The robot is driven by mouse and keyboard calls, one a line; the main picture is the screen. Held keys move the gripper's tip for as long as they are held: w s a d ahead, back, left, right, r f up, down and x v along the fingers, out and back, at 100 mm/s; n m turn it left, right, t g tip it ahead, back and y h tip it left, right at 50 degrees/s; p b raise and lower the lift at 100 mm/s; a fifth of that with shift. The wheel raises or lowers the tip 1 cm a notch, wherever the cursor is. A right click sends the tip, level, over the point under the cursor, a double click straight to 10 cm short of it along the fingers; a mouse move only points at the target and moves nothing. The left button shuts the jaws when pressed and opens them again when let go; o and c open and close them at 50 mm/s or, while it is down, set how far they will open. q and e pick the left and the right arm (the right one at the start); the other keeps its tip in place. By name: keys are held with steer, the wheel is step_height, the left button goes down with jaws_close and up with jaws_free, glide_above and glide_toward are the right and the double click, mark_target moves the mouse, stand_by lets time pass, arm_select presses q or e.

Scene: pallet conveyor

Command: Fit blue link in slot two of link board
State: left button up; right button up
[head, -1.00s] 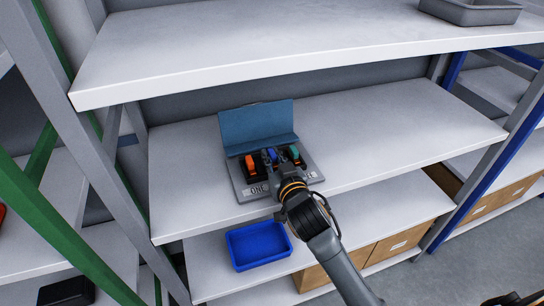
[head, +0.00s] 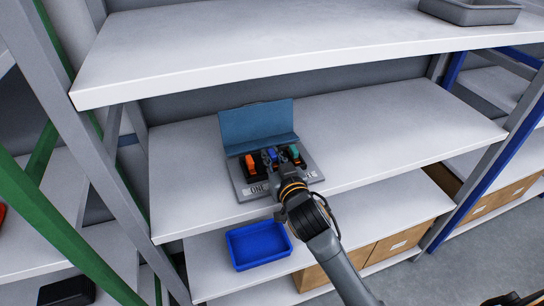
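The link board (head: 238,182) is a grey board with a raised blue-grey back panel on the middle shelf. An orange link (head: 251,161) is at its left position, beside the label "ONE". A green link (head: 294,151) is at its right position. The blue link (head: 271,154) is between them at the middle position. My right gripper (head: 275,163) is over the middle of the board, at the blue link. Its wrist hides its fingers and the middle slot, so I cannot tell how it closes or how deep the link sits.
A blue tray (head: 259,246) is on the lower shelf below the board. The middle shelf (head: 400,130) is clear to the right of the board. The upper shelf (head: 250,45) overhangs behind, with a grey tray (head: 470,12) at its right. Rack posts stand on both sides.

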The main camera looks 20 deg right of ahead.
steer(key=o, duration=0.5)
steer(key=shift+s+f, duration=0.1)
steer(key=shift+f, duration=0.65)
steer(key=shift+g, duration=0.3)
arm_select(q)
steer(key=shift+a, duration=0.15)
arm_select(e)
steer(key=shift+s, duration=0.1)
steer(key=s+r, duration=0.1)
steer(key=s, duration=0.2)
steer(key=s+r, duration=0.1)
steer(key=s, duration=0.3)
steer(key=s+r, duration=0.1)
steer(key=s, duration=0.3)
steer(key=shift+s+d, duration=0.15)
steer(key=shift+s, duration=0.1)
